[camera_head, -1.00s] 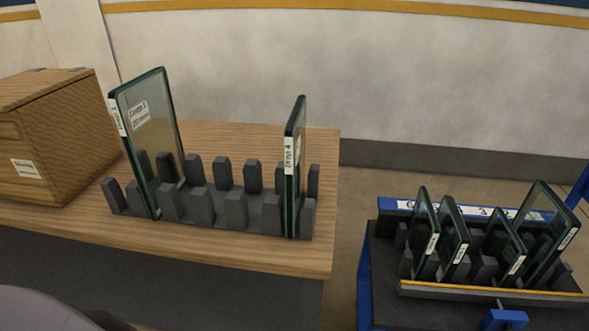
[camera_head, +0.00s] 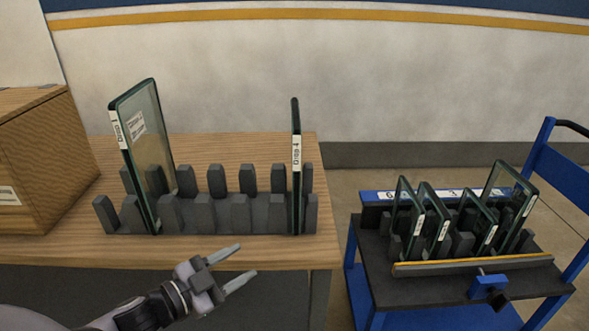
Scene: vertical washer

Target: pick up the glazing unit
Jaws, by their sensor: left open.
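Two glazing units stand upright in a dark grey slotted rack (camera_head: 218,214) on the wooden table. The larger glazing unit (camera_head: 152,130) is at the rack's left end, with a label on its edge and another on its face. A narrower-looking glazing unit (camera_head: 296,170) is near the right end, seen almost edge-on with an edge label. Several more glazing units (camera_head: 432,215) stand in a rack on the blue cart. My left gripper (camera_head: 246,264) is open and empty, in front of the rack near the table's front edge, apart from both units. My right gripper is not in view.
The wooden table (camera_head: 265,252) has bare room in front of the rack. A wooden box (camera_head: 45,155) stands at the left. The blue cart (camera_head: 555,165) is at the right, across a gap, with a yellow-topped bar (camera_head: 470,265) along its front.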

